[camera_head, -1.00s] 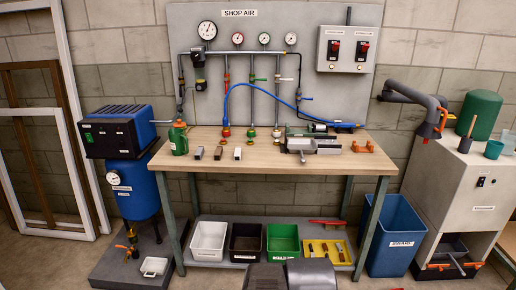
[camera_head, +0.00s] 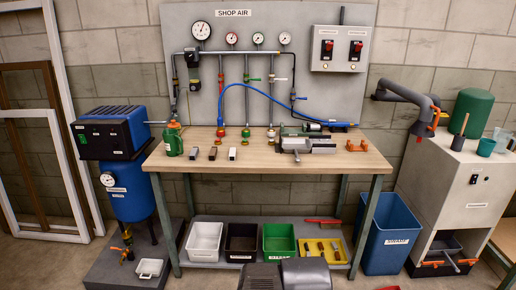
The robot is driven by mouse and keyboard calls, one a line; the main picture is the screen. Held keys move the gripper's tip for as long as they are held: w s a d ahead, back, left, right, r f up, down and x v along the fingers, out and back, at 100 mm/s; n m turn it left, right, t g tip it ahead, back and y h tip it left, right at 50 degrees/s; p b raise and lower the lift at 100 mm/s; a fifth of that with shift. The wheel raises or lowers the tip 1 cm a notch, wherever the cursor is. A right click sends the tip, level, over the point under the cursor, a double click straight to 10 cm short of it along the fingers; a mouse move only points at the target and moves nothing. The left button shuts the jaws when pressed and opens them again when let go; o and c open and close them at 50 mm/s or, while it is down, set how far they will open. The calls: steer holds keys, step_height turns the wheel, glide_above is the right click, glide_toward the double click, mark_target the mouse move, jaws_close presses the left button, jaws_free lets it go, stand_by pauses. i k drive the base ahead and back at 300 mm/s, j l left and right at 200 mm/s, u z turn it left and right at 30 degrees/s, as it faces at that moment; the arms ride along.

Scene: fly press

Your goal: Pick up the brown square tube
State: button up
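Three short bar-like pieces lie in a row on the left part of the wooden bench top (camera_head: 330,167): a left one (camera_head: 194,153), a middle one (camera_head: 213,153) and a right one (camera_head: 232,154). Their long sides look dark, and the right one has a pale end. They are too small here to tell which is the brown square tube. They lie apart from each other, with nothing touching them. My gripper does not show; only dark grey parts of my own body show at the bottom middle edge.
A green can (camera_head: 173,140) stands left of the pieces. A grey vise (camera_head: 297,147) and an orange part (camera_head: 356,146) are to the right. Several bins, including a white bin (camera_head: 204,240), sit on the lower shelf. A blue bin (camera_head: 390,240) stands right of the bench.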

mark_target(213, 153)
steer(key=i+j+u, duration=0.15)
steer(key=i, duration=0.3)
steer(key=i+j+u, duration=0.1)
steer(key=i+j, duration=0.25)
steer(key=i+j+u, duration=0.15)
steer(key=i, duration=0.45)
steer(key=i+j+u, duration=0.15)
steer(key=i, duration=0.3)
